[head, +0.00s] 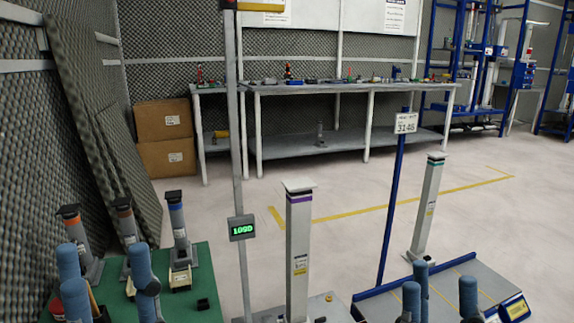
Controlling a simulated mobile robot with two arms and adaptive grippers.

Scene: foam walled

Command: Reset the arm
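My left gripper (104,258) is at the lower left, its blue fingers pointing up and well apart. I see nothing held between them. It stands in front of the near part of the green mat (209,268). My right gripper (444,278) is at the bottom right, its blue fingers also pointing up and apart, with nothing between them. It is in front of the grey platform (380,304). The lower parts of both grippers and most of both arms are outside the picture.
Grey posts with orange (72,225), brown (126,220) and blue-black (178,222) tops stand on the mat. A purple-banded column (298,250) and a green-banded column (428,208) stand to the right. A blue pole (391,215) stands between them. Open floor lies behind.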

